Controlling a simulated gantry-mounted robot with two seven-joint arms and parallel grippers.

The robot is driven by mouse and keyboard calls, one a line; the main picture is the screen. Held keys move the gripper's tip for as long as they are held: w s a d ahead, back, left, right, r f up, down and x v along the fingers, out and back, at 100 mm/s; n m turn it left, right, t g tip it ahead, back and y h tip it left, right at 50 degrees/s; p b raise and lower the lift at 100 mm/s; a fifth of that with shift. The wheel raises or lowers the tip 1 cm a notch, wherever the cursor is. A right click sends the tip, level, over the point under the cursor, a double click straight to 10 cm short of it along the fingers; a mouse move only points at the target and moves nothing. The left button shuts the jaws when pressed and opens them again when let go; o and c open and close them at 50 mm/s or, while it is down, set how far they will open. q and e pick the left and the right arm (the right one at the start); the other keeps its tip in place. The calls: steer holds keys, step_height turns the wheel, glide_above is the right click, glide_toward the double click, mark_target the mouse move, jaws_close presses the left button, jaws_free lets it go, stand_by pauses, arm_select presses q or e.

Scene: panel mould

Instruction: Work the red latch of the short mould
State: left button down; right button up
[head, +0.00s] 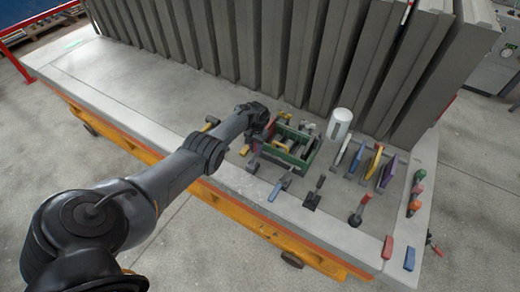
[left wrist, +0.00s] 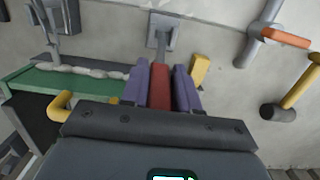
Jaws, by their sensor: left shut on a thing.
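My left gripper (head: 262,134) is low over the slab, beside the green crate. In the left wrist view its two purple fingers (left wrist: 160,78) stand on either side of a red handle (left wrist: 160,90) and are shut on it. The red handle, which looks like the red latch, points toward a grey metal bracket (left wrist: 163,28) on the pale surface. The lower end of the handle is hidden behind the gripper body. Which mould the latch belongs to cannot be told here. My right gripper is out of view.
A green crate (head: 293,160) of tools stands right beside the gripper; its green rim (left wrist: 70,82) is close on the left. Tall grey panels (head: 270,60) stand behind. The slab's left part is clear.

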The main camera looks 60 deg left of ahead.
arm_select(q)
steer(key=shift+f, duration=0.15)
steer(key=c, duration=0.9)
jaws_free()
steer(key=shift+w+r+p, duration=0.1)
steer(key=shift+r+p, duration=0.35)
steer(key=shift+r, duration=0.25)
steer(key=r+p, duration=0.1)
steer(key=r, duration=0.2)
steer(key=r+p, duration=0.1)
steer(key=r, duration=0.1)
steer(key=w+r+p, duration=0.1)
steer(key=r, duration=0.2)
steer(key=shift+a+r, duration=0.25)
steer(key=shift+r, duration=0.05)
steer(key=shift+r+p, duration=0.3)
steer(key=shift+r, duration=0.1)
steer(key=shift+s, duration=0.1)
